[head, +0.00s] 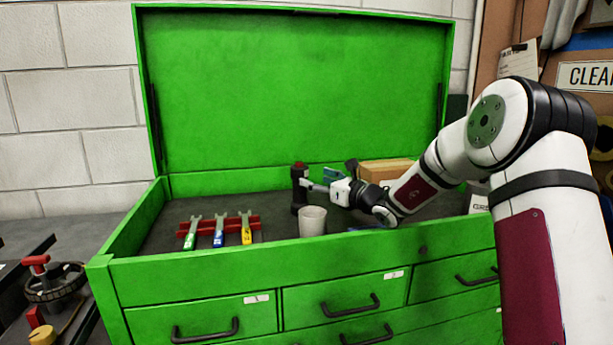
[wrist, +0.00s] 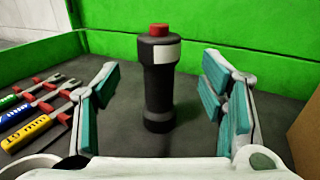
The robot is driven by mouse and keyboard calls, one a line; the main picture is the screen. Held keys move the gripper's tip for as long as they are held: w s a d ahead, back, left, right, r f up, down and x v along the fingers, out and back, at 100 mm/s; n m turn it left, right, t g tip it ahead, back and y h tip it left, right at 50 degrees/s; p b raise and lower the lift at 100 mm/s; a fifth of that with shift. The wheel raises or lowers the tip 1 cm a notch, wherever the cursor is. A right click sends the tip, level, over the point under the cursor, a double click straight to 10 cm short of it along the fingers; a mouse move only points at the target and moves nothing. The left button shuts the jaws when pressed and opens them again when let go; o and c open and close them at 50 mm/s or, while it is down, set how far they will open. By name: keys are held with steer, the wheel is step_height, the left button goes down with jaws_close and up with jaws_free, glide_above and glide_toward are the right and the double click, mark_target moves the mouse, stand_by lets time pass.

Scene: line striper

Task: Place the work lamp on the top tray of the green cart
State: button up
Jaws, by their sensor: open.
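The work lamp (wrist: 158,85) is a dark upright cylinder with a red top and a pale label band. It stands on the top tray (head: 165,235) of the green cart (head: 190,275), and its upper part also shows in the head view (head: 298,178). My gripper (wrist: 165,100) is open, with its teal-padded fingers on either side of the lamp in the wrist view. Gaps show between the lamp and both fingers. In the head view my gripper (head: 322,188) is beside the lamp, to its right. The lamp's lower part is partly hidden there by a cup.
A pale cup (head: 312,221) stands in front of the lamp. A red rack (head: 206,227) with three colored wrenches lies to the left. A cardboard box (head: 385,170) is behind my gripper. The raised green lid (head: 295,90) closes off the back.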

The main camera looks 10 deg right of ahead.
steer(key=shift+v, duration=2.1)
steer(key=s+a+r+n+g+y, duration=0.15)
steer(key=s+a+n+g, duration=0.35)
steer(key=s+a+n, duration=0.55)
steer(key=s+a+r+n+g+y, duration=0.15)
steer(key=s+a+n+g, duration=0.55)
steer(key=s, duration=0.7)
steer(key=s+f+n+g+h, duration=0.2)
steer(key=s+n+h, duration=0.3)
steer(key=s, duration=0.9)
steer(key=s+d+f+n+h, duration=0.4)
steer(key=s+d+n+h, duration=0.2)
steer(key=s+d, duration=0.6)
steer(key=s+n, duration=0.2)
steer(key=s, duration=0.1)
steer(key=shift+s+f, duration=0.15)
steer(key=shift+s, duration=0.05)
